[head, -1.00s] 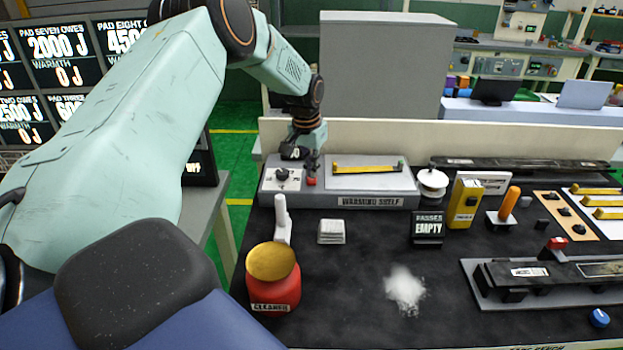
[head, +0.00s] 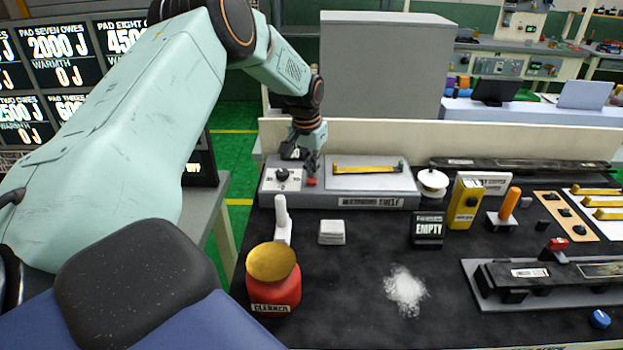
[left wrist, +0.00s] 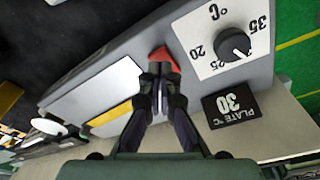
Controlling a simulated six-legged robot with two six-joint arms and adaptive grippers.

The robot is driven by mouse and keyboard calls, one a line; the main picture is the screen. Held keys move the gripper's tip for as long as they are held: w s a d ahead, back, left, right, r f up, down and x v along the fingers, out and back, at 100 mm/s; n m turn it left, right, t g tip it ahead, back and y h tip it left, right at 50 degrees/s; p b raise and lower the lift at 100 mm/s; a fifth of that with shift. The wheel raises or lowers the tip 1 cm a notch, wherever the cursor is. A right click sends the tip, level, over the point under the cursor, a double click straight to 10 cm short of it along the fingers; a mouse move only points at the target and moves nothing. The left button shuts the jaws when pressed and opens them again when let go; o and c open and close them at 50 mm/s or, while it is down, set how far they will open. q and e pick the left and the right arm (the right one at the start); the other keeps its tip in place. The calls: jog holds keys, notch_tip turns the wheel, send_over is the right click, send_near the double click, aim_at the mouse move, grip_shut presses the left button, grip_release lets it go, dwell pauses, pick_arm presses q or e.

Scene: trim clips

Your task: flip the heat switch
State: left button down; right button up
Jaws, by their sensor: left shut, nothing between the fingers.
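The red heat switch (head: 311,182) sits on the left part of the grey warming shelf (head: 365,201), beside the temperature dial (head: 283,175). My left gripper (head: 312,172) is shut and empty, pointing down right at the switch. In the left wrist view the shut fingertips (left wrist: 160,72) overlap the lower edge of the red switch (left wrist: 162,55); I cannot tell whether they touch it. The dial (left wrist: 233,44) is marked 20 to 35 °C, and a black plate display (left wrist: 231,103) reads 30. My right gripper is not in view.
On the dark bench stand a red cleaner jar (head: 275,290) with a gold lid, a white stack (head: 332,232), a "passes empty" sign (head: 428,230) and a yellow box (head: 465,203). White powder (head: 405,290) lies mid-bench. A low cream wall (head: 400,138) runs behind the shelf.

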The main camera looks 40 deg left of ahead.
aim_at(312, 182)
pick_arm(q)
jog(key=shift+s+f, duration=0.1)
jog(key=shift+f, duration=0.15)
jog(key=shift+f, duration=0.3)
jog(key=shift+f+b, duration=0.4)
jog(key=shift+b, duration=0.05)
dwell(0.5)
notch_tip(312, 182, up, 7)
jog(key=p, duration=0.7)
jog(key=shift+r, duration=0.1)
dwell(0.5)
